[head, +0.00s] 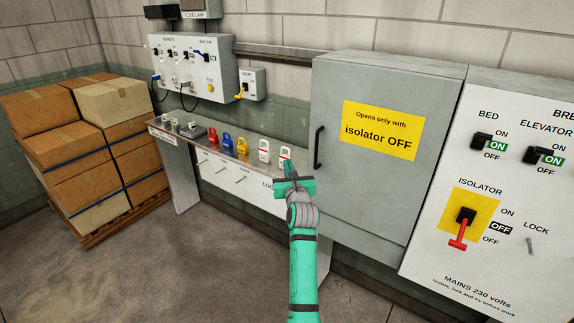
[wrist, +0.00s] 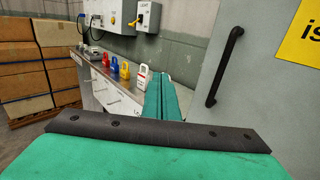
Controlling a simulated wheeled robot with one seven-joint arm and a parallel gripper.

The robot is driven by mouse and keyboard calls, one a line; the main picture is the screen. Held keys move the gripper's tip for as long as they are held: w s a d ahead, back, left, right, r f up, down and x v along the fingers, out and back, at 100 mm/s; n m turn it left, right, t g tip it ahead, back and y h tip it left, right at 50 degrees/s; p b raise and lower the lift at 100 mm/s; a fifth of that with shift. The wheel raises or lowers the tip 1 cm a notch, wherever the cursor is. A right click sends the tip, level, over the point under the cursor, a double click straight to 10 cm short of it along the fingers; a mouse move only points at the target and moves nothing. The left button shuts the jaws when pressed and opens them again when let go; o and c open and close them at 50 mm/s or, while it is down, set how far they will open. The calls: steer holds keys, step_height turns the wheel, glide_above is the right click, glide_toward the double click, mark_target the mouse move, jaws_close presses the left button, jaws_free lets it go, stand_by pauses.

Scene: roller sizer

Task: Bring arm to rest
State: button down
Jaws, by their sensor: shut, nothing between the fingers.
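My arm is teal and grey and reaches up from the bottom of the head view. My gripper (head: 288,163) is at its end, shut and empty, in front of the shelf's right end and left of the grey cabinet. In the wrist view the teal fingers (wrist: 167,95) lie together with nothing between them. In the head view a white padlock-shaped piece (head: 285,155) stands just behind the fingertips and is partly hidden; I cannot tell whether they touch.
A grey cabinet (head: 345,200) with a black handle (head: 319,147) stands close right. A panel with a red isolator lever (head: 458,236) is further right. The shelf (head: 180,141) holds several coloured padlocks. Stacked boxes (head: 75,150) stand left. The floor (head: 190,270) at front left is clear.

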steer(key=s+a+f+m+y, duration=0.2)
steer(key=s+a+f+m, duration=0.2)
steer(key=s+f, duration=0.65)
steer(key=s+a+f+m+y, duration=0.2)
steer(key=s+a+f+m, duration=0.2)
steer(key=s+f, duration=0.6)
steer(key=s+f+m, duration=0.2)
steer(key=s+m, duration=0.3)
steer(key=s, duration=0.5)
steer(key=s+f+m, duration=0.2)
steer(key=s+m, duration=0.2)
steer(key=s, duration=0.6)
steer(key=s+d+r+m+h, duration=0.1)
steer(key=s+d+m+h, duration=0.1)
steer(key=s+m, duration=0.5)
steer(key=s+d+r+m+g+h, duration=0.1)
steer(key=s+d+m, duration=0.3)
steer(key=s, duration=1)
steer(key=s+d+m+g+h, duration=0.1)
steer(key=s+d+m+h, duration=0.2)
steer(key=s+m, duration=0.7)
steer(key=shift+s+d+r+h, duration=0.25)
steer(key=shift+s+r+h, duration=0.15)
steer(key=shift+s+h, duration=0.25)
steer(key=shift+w, duration=0.1)
